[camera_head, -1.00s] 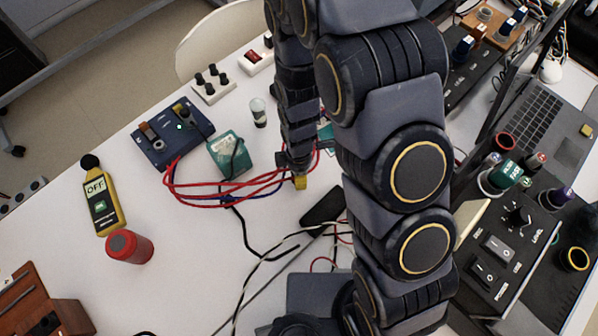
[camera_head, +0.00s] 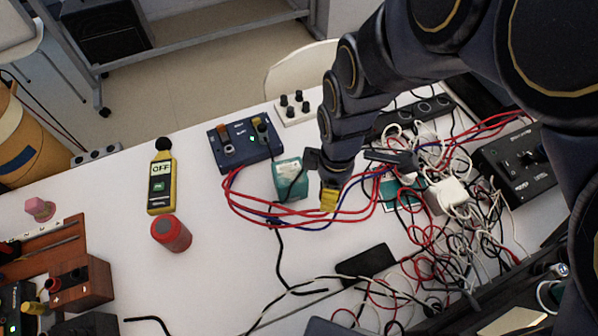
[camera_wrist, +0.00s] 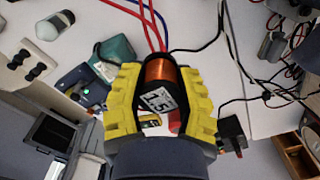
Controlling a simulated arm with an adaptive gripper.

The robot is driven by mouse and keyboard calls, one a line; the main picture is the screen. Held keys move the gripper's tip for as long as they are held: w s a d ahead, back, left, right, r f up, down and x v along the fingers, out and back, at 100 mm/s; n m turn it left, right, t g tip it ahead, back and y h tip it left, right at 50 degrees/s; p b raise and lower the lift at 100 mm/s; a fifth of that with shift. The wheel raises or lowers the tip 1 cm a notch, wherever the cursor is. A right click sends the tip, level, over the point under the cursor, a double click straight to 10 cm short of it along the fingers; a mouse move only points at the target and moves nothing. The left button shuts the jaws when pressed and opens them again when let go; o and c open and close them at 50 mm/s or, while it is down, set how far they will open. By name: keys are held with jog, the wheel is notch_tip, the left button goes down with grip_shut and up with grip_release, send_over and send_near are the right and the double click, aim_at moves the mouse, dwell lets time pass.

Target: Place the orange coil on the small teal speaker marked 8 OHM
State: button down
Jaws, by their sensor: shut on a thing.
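My gripper (camera_head: 329,198) shows yellow fingertips above the table, just right of a teal box (camera_head: 290,180) with a dark cable over it. In the wrist view its yellow fingers (camera_wrist: 160,98) are shut on the orange coil (camera_wrist: 160,70), a copper-orange winding with a black end bearing a white label. The coil is hidden in the head view. The teal box also shows in the wrist view (camera_wrist: 113,60), left of the coil. Another teal piece (camera_head: 392,197) lies partly under wires to the right. I cannot read an 8 OHM mark on either.
Red and blue cables (camera_head: 255,214) loop around the teal box and under my gripper. A blue panel (camera_head: 244,143) stands behind. A yellow meter (camera_head: 162,182) and red cylinder (camera_head: 171,234) stand left. A wire tangle (camera_head: 440,215) crowds the right.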

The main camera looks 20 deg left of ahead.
notch_tip(320, 180, up, 4)
jog(key=s+a, duration=0.2)
jog(key=s, duration=0.1)
send_over(290, 171)
jog(key=f, duration=0.9)
jog(key=shift+s+d, duration=0.1)
jog(key=shift+s, duration=0.15)
jog(key=shift+w+f, duration=0.2)
jog(key=shift+f, duration=1.7)
jog(key=c, duration=0.8)
grip_release()
jog(key=shift+f, duration=0.15)
jog(key=shift+o, duration=0.2)
notch_tip(290, 171, up, 12)
jog(key=shift+r, duration=0.2)
